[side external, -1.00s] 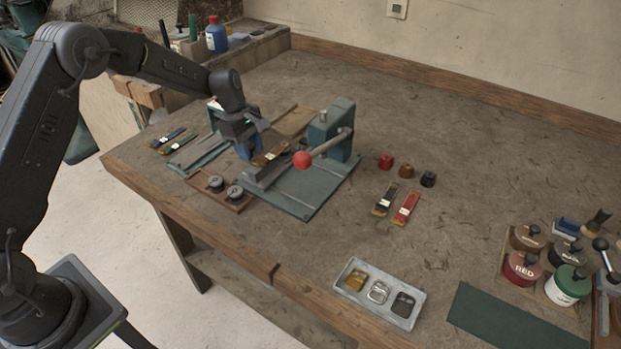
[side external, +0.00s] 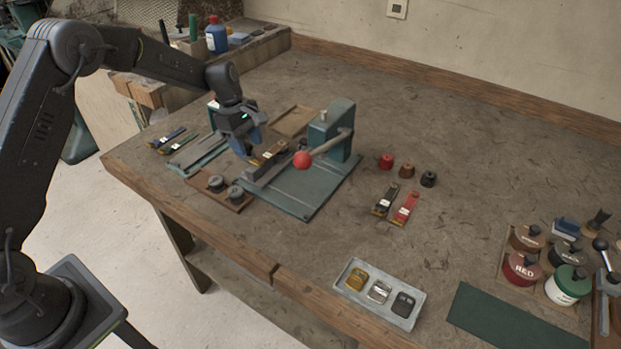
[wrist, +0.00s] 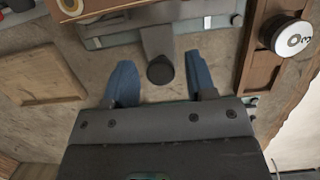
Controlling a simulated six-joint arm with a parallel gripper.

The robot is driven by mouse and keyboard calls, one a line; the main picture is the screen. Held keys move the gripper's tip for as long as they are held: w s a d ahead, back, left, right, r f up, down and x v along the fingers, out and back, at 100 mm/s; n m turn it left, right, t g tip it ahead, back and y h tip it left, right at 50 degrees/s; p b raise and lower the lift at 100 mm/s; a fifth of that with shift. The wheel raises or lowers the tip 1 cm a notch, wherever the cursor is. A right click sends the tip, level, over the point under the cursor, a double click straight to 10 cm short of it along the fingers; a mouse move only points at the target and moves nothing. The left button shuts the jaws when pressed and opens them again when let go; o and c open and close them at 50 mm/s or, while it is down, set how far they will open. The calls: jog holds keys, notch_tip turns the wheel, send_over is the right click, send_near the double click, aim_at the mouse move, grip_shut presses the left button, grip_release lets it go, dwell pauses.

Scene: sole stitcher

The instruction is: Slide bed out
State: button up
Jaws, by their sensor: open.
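The stitcher (side external: 322,178) has a teal base plate, an upright teal column and a lever with a red ball. Its grey bed (side external: 262,178) lies low on the plate, with a brown strap-like piece (side external: 270,153) on or beside it. My gripper (side external: 250,150) is at the bed's far-left end, fingers pointing down. In the wrist view, my two blue fingers (wrist: 162,72) are spread apart. A dark round knob (wrist: 160,70) on a grey stem shows between them; whether it is at fingertip height I cannot tell. The fingers do not appear to touch it.
A wooden rack with spools (side external: 224,190) stands close to the bed. A flat wooden tray (side external: 295,121) lies behind.

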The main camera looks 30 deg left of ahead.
jog(key=shift+d+v, duration=0.2)
jog(key=shift+v, duration=0.6)
jog(key=shift+d+v, duration=0.2)
jog(key=shift+v, duration=0.65)
jog(key=shift+d+v, duration=0.2)
jog(key=shift+v, duration=0.6)
jog(key=shift+r, duration=0.15)
jog(key=d, duration=1.2)
